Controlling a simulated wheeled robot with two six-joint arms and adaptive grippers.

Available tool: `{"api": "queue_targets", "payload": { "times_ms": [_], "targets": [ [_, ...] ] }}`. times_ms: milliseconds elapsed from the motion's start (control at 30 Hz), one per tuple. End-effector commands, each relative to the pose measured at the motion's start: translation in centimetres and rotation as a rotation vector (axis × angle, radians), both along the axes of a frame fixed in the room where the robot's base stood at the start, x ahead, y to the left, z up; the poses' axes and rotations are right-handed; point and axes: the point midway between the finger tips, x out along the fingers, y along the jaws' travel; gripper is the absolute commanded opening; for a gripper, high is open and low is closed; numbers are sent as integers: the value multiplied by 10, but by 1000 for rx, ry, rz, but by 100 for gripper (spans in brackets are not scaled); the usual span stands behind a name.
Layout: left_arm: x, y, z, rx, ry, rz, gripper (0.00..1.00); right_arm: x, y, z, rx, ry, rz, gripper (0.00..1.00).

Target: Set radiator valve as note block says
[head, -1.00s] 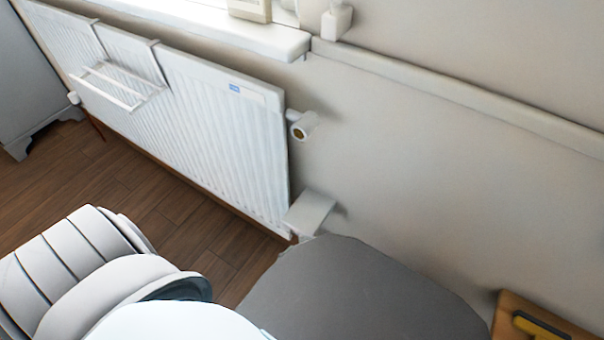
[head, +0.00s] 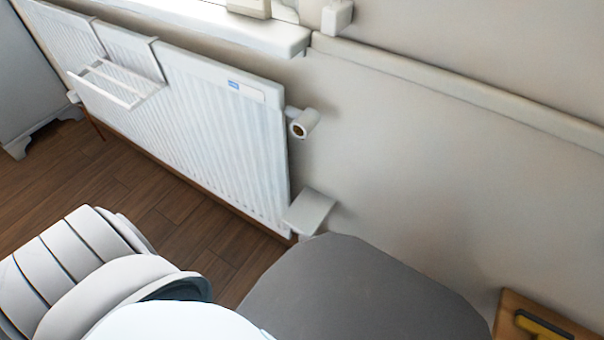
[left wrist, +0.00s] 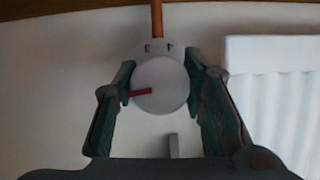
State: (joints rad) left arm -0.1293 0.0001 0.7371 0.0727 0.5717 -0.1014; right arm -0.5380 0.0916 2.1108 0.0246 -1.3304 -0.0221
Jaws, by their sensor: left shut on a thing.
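In the left wrist view, the radiator valve's round white knob (left wrist: 166,76) carries a red pointer (left wrist: 142,92) that points to the left in that picture. Small dark marks (left wrist: 158,48) sit on the collar above it, too blurred to read. My left gripper (left wrist: 160,68) is shut on the knob, one finger on each side. A copper-coloured pipe (left wrist: 157,18) runs up from the collar in that picture. In the head view, the white radiator (head: 215,125) hangs on the wall; my left gripper is hidden there. I cannot make out a note block for sure. My right gripper is not in view.
A white rack (head: 115,88) hangs on the radiator. A fitting with a dark end (head: 302,124) sticks out at its upper right. A white box-like piece (head: 310,211) is at its lower right. A windowsill (head: 225,30) is above. A grey rounded surface (head: 360,295) stands in front.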

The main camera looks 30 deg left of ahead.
Motion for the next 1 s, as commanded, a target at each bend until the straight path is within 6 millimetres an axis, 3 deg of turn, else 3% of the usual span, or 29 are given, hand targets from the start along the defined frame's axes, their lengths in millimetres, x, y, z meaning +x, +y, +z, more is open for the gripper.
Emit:
{"api": "queue_targets", "payload": {
  "times_ms": [267,300,400,767,1000],
  "targets": [
    [0,1,0,20,0,1,10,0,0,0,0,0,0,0],
    [0,1,0,20,0,1,43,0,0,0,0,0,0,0],
    [0,1,0,20,0,1,58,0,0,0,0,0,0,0],
    [-4,0,1,19,1,1,58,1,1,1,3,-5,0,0],
    [-48,-2,19,19,1,1,58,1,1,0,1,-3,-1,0]
  ]
}}
